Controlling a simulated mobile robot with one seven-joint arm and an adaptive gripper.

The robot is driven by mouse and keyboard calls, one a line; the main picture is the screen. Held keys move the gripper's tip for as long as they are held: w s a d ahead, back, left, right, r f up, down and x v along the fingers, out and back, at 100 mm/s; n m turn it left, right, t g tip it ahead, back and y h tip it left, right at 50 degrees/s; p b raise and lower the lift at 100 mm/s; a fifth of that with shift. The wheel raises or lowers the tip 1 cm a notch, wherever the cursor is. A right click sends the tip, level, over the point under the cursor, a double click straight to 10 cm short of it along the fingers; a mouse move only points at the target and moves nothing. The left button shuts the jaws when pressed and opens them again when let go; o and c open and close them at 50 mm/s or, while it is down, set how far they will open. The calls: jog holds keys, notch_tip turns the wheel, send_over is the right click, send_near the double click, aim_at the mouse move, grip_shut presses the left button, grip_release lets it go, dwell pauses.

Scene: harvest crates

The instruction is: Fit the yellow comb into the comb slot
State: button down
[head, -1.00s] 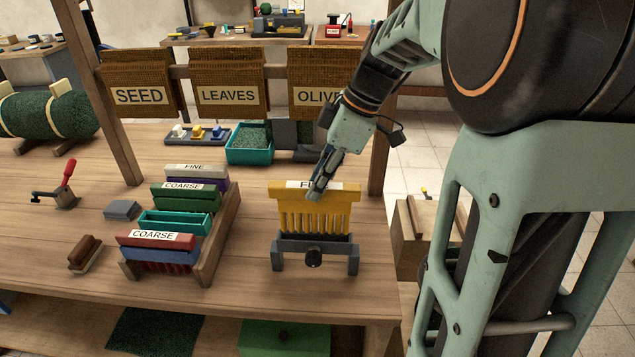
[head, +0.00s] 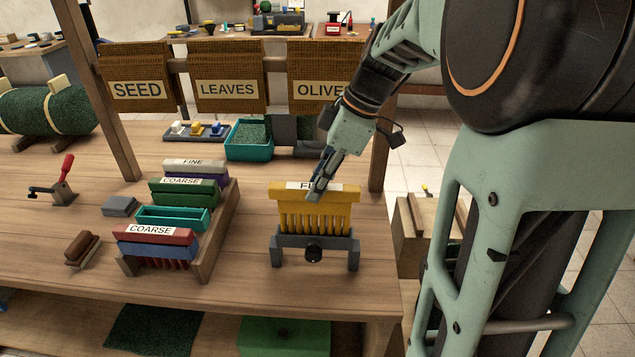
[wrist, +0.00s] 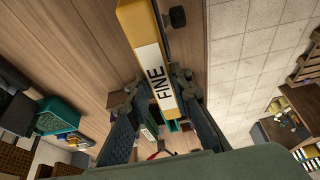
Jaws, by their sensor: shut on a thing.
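The yellow comb (head: 285,195) is upright, teeth down, with a white label on its top bar. In the wrist view the label on the yellow comb (wrist: 136,28) reads FINE. My gripper (head: 318,190) is shut on the comb's top bar, and in the wrist view a finger of my gripper (wrist: 160,112) lies on each side of the bar. The comb's teeth reach down to the grey comb holder (head: 290,241), which has a dark round knob in front. Whether the teeth are fully seated in its slot I cannot tell.
A wooden rack (head: 218,228) to the left holds several labelled combs. A teal bin (head: 248,153) stands behind. A wooden post (head: 378,150) rises close behind my gripper on the right. A brown brush (head: 82,248) and a red-handled clamp (head: 60,185) lie at the left.

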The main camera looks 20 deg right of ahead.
aim_at(337, 187)
jog(key=shift+f+b, duration=4.05)
jog(key=shift+f, duration=0.8)
jog(key=c, duration=1.7)
grip_release()
jog(key=shift+o, duration=0.2)
jog(key=v, duration=1.2)
jog(key=shift+r, duration=0.1)
